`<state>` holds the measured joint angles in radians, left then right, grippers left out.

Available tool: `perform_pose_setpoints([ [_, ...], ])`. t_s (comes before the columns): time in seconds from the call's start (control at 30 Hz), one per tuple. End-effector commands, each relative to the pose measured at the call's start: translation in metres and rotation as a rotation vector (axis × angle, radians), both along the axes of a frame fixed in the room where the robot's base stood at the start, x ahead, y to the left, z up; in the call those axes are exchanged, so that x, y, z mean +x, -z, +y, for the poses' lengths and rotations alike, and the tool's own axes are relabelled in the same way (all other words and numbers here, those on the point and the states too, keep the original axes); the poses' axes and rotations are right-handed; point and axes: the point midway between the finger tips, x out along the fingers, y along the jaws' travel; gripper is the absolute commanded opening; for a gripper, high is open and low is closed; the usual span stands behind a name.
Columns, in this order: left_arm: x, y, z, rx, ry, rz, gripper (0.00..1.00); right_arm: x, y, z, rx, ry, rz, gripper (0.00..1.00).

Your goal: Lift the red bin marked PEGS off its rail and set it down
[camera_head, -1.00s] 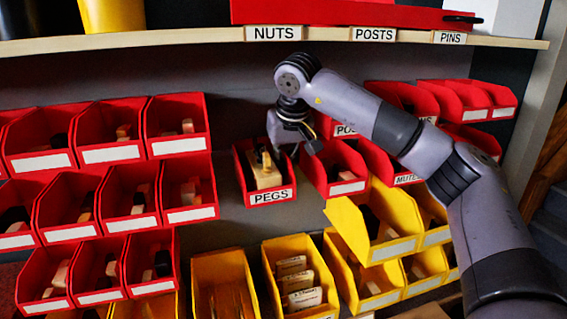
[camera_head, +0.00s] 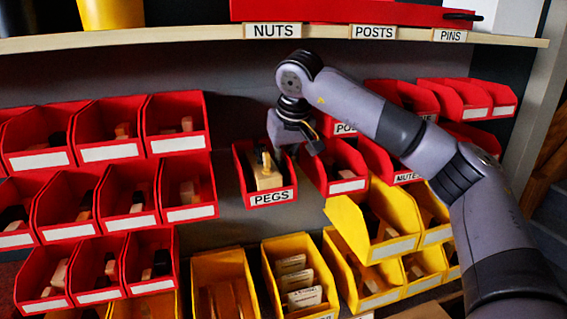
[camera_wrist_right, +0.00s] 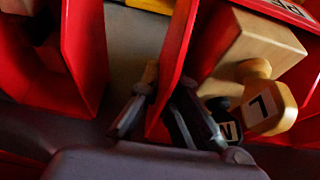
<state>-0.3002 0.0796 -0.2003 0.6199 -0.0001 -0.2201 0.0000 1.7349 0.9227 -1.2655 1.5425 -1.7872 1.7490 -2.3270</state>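The red PEGS bin (camera_head: 272,197) hangs in the middle of the back panel in the head view, with pale wooden pieces inside. In the right wrist view, part of its label shows upside down at the top right, beside a wooden block (camera_wrist_right: 258,45). My right gripper (camera_head: 290,150) reaches down at the bin's right side. In the right wrist view its fingers (camera_wrist_right: 167,95) stand one on each side of a red wall of the bin, close together, and look shut on it. The rail behind the bin is hidden. My left gripper is not in view.
Another red bin (camera_head: 345,187) sits close to the right. Red bins (camera_head: 188,214) with blank labels stand to the left, across a bare strip of panel. Yellow bins (camera_head: 375,252) stand below and at lower right. A wooden shelf (camera_head: 200,37) runs above.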

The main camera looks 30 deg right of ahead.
Motion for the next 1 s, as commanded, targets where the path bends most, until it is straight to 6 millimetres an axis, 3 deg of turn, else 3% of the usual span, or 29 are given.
perform_pose_setpoints([
  [1.0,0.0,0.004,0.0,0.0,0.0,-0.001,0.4,-0.015,-0.001,0.004,0.001,0.001,-0.001,0.0],
])
